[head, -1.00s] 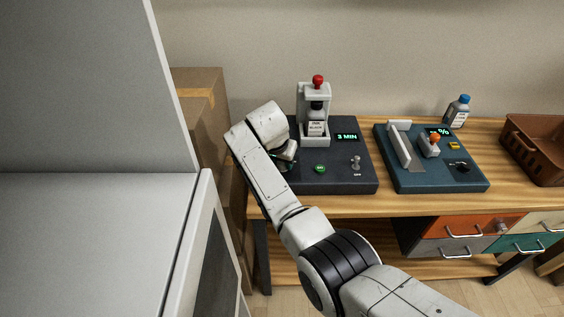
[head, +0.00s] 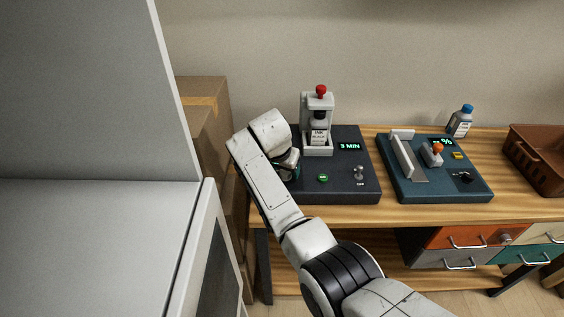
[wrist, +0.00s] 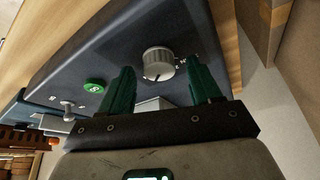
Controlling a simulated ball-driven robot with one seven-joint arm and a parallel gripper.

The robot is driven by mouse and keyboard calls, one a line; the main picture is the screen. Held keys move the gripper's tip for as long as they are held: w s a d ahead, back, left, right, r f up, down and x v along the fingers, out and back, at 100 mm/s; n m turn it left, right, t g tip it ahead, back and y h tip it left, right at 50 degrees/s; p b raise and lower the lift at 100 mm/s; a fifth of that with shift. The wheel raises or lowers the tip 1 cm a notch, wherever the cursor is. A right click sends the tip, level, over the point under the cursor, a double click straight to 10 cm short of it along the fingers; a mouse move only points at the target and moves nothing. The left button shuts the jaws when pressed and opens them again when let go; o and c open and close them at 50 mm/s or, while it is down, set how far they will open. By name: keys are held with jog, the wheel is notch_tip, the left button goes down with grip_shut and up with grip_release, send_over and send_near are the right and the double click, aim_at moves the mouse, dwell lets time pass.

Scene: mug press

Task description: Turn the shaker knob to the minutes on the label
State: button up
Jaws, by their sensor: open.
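The shaker (head: 358,188) is a dark box on the bench, and its green display (head: 349,146) reads 3 MIN. A bottle with a white label (head: 319,138) sits in its grey clamp frame; the label print is too small for me to read surely. The silver knob (wrist: 158,62) shows in the wrist view, with a dark pointer line and small marks around it. My gripper (wrist: 161,66) is open, its green fingers on either side of the knob in the picture, with no clear contact. In the head view my arm hides the knob.
A green button (head: 323,178) and a small toggle switch (head: 360,173) are on the shaker top. A blue press device (head: 432,187) stands to its right, with a blue-capped bottle (head: 461,121) behind and a brown basket (head: 540,158) beyond. Cardboard boxes (head: 203,140) stand left of the bench.

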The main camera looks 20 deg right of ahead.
jog(key=v, duration=1)
jog(key=shift+n+g, duration=0.4)
jog(key=shift+n, duration=0.5)
jog(key=s+d+f, duration=0.1)
jog(key=s+f, duration=0.2)
jog(key=s+d+f, duration=0.2)
jog(key=s+f, duration=0.1)
jog(key=f, duration=0.1)
jog(key=s+d+f, duration=0.2)
jog(key=s+f, duration=0.1)
jog(key=shift+s+f, duration=0.2)
jog(key=shift+f, duration=0.1)
jog(key=s+d+f+n+y, duration=0.1)
jog(key=s+d+f, duration=0.15)
jog(key=s, duration=0.55)
jog(key=s+d+f+n+g, duration=0.1)
jog(key=s+f, duration=0.3)
jog(key=s, duration=0.3)
jog(key=s+d+f+n+y, duration=0.1)
jog(key=s+d+f+n, duration=0.15)
jog(key=s, duration=0.55)
jog(key=s+n, duration=0.1)
jog(key=s, duration=1.2)
jog(key=shift+s+r+g+y, duration=0.15)
jog(key=shift+r+g+y, duration=0.15)
jog(key=shift+r, duration=0.1)
jog(key=shift+a, duration=0.1)
